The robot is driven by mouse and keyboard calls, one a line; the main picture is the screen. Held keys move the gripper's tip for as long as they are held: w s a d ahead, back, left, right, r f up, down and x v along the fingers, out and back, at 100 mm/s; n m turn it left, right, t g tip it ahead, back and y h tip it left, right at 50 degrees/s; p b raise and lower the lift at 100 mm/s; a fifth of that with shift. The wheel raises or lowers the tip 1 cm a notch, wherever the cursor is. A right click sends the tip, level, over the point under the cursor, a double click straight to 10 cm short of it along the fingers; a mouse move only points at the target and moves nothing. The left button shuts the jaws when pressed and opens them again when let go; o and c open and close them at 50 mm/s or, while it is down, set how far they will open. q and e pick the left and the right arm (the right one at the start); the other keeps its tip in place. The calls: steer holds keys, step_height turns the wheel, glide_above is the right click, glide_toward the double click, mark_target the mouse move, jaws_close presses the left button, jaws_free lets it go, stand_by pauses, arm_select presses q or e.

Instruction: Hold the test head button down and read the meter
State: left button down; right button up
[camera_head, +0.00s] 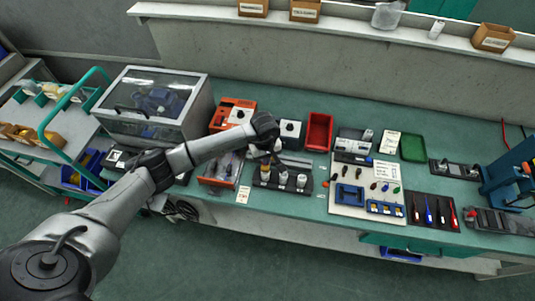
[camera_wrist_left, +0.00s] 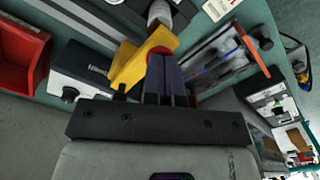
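A yellow test head (camera_wrist_left: 141,66) with a red button (camera_wrist_left: 158,52) shows in the left wrist view, just beyond my fingertips. In the head view a small yellow part (camera_head: 265,168) shows below my left gripper (camera_head: 273,153). In the left wrist view the dark fingers of my left gripper (camera_wrist_left: 168,60) lie together, shut, with their tips at the red button. They hide part of it; I cannot tell whether it is pressed down. A white box with a black knob (camera_head: 290,130) stands behind the gripper. I cannot make out a meter reading. My right gripper is not in view.
A red bin (camera_head: 320,132) stands right of the white box. A clear-lidded case (camera_head: 155,98) is at the left. A white tool board (camera_head: 367,190) and a green tray (camera_head: 413,148) are farther right.

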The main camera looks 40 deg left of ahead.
arm_select(q)
steer(key=shift+r+p, duration=1.05)
steer(key=shift+r, duration=0.95)
steer(key=shift+r+p, duration=0.75)
steer(key=shift+r, duration=0.65)
